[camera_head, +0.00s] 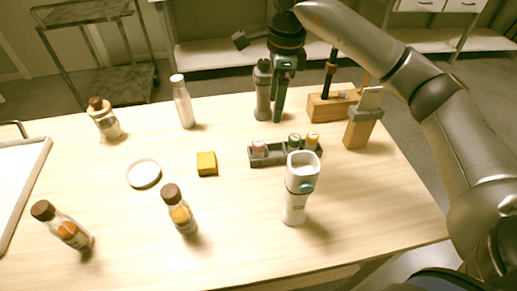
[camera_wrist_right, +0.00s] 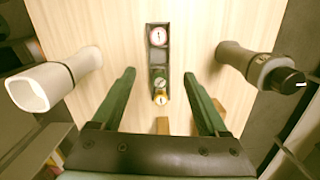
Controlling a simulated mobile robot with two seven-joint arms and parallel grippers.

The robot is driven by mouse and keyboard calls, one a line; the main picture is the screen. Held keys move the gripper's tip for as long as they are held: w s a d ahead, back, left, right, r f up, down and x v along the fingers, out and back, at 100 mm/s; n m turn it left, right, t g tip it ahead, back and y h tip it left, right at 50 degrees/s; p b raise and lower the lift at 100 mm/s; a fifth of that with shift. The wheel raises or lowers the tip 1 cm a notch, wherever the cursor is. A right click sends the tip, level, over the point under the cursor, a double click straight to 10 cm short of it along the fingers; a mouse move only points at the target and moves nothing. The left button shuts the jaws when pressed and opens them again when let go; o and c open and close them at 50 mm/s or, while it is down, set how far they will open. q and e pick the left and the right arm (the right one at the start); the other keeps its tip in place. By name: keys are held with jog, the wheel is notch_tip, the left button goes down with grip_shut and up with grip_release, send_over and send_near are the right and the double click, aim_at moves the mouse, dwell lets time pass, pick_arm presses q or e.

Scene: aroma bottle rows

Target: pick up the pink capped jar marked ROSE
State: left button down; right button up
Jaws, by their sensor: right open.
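The pink-capped jar (camera_head: 259,148) stands in the left end of a small dark rack (camera_head: 275,158) on the table. It also shows at the top of the rack in the right wrist view (camera_wrist_right: 158,36); its cap's lettering is too small to read. A green-capped jar (camera_head: 294,139) and a yellow-capped jar (camera_head: 312,139) stand in the rack's other end. My right gripper (camera_head: 278,116) is open and empty, pointing down behind the rack. In the wrist view its fingers (camera_wrist_right: 159,74) lie either side of the green-capped jar's line, apart from the pink one. My left gripper is out of view.
A white cup-topped device (camera_head: 297,190) stands in front of the rack, a grey bottle (camera_head: 262,92) behind it. Wooden holders (camera_head: 325,108) stand at the right. A yellow block (camera_head: 207,163), white ring (camera_head: 144,174), corked bottles (camera_head: 180,213) and a tray (camera_head: 20,185) lie left.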

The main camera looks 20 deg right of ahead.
jog(key=a+f, duration=0.1)
jog(key=a, duration=0.1)
send_over(259, 142)
jog(key=shift+m, duration=0.4)
jog(key=f, duration=0.5)
jog(key=shift+s+d+f, duration=0.15)
jog(key=shift+d+f, duration=0.15)
jog(key=shift+w+a+f, duration=0.1)
jog(key=shift+a+f, duration=0.05)
jog(key=shift+f, duration=1.4)
jog(key=shift+w+a+f, duration=0.1)
jog(key=shift+a+f, duration=0.05)
jog(key=shift+f, duration=1.4)
jog(key=shift+c, duration=0.3)
grip_shut()
